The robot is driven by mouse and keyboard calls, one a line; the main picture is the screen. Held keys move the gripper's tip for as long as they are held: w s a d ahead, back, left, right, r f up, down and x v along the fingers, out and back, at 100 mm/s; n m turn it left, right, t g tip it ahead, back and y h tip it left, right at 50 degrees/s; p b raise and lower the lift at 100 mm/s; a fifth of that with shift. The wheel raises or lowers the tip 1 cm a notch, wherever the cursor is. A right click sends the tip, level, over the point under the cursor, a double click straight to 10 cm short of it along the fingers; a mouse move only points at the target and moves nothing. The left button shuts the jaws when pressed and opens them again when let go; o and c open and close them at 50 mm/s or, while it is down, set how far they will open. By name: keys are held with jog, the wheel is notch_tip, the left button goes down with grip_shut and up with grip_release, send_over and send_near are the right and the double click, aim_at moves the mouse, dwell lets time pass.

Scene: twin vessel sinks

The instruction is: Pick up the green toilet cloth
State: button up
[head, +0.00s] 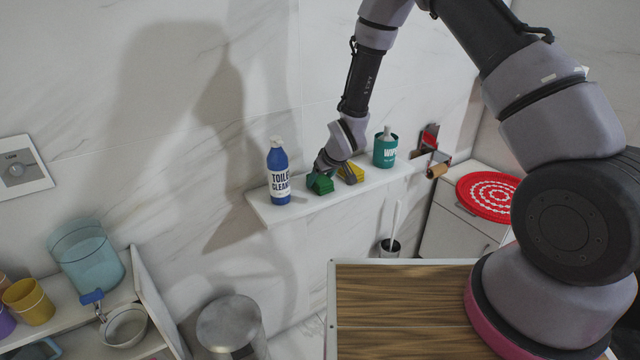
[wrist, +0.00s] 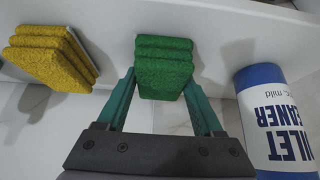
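The green toilet cloth (head: 320,184) is a stack of thick green pads on the white wall shelf (head: 295,208), between the blue cleaner bottle and the yellow cloth. My gripper (head: 325,170) is right at it, reaching down from above. In the wrist view the green cloth (wrist: 163,65) lies between the tips of my two teal fingers (wrist: 161,85). The fingers are spread wide, one on each side of the cloth. Whether either finger touches it is hard to tell. The cloth appears to rest on the shelf.
The blue toilet cleaner bottle (head: 279,175) stands close to the left of the cloth. The yellow cloth (head: 352,173) is close on the right, with the teal wipes tub (head: 385,150) beyond it. The wall is close behind the shelf.

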aim_at(320, 177)
jog(key=c, duration=0.3)
notch_tip(320, 177, up, 10)
jog(key=shift+c, duration=0.3)
